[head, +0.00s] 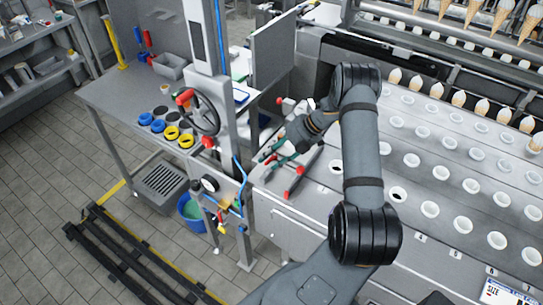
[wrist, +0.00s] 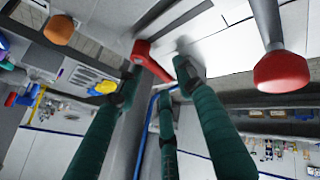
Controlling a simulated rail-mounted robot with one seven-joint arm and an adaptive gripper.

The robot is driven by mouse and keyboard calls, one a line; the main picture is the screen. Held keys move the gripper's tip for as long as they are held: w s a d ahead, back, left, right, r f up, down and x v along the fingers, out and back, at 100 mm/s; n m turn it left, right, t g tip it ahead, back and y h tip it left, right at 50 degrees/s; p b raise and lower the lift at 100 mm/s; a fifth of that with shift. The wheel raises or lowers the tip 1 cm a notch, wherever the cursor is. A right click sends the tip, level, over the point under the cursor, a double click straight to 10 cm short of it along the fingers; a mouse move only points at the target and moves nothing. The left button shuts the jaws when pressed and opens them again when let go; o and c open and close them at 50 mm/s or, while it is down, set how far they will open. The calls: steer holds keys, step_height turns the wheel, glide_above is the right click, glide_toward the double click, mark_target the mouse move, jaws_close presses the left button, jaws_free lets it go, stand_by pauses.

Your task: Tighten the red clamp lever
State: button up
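In the wrist view a red lever (wrist: 148,58) with a bent arm lies just beyond my gripper (wrist: 157,75), between its two dark green fingertips. The fingers are apart, with a visible gap on either side of the lever, and nothing is clamped. In the head view my gripper (head: 268,155) is over the left end of the machine deck, its fingers pointing left. A long red-ended lever (head: 294,182) lies just below it, and a red knob (head: 208,142) is on the post to the left. I cannot tell which of these is the lever in the wrist view.
A red knob (wrist: 282,74) on a rod is close at the right of the wrist view, an orange knob (wrist: 61,30) at the upper left. In the head view a handwheel (head: 198,112) and upright panel (head: 273,58) stand near my arm. Cone holes fill the deck (head: 415,185).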

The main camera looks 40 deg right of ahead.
steer(key=shift+c, duration=1.2)
jaws_close()
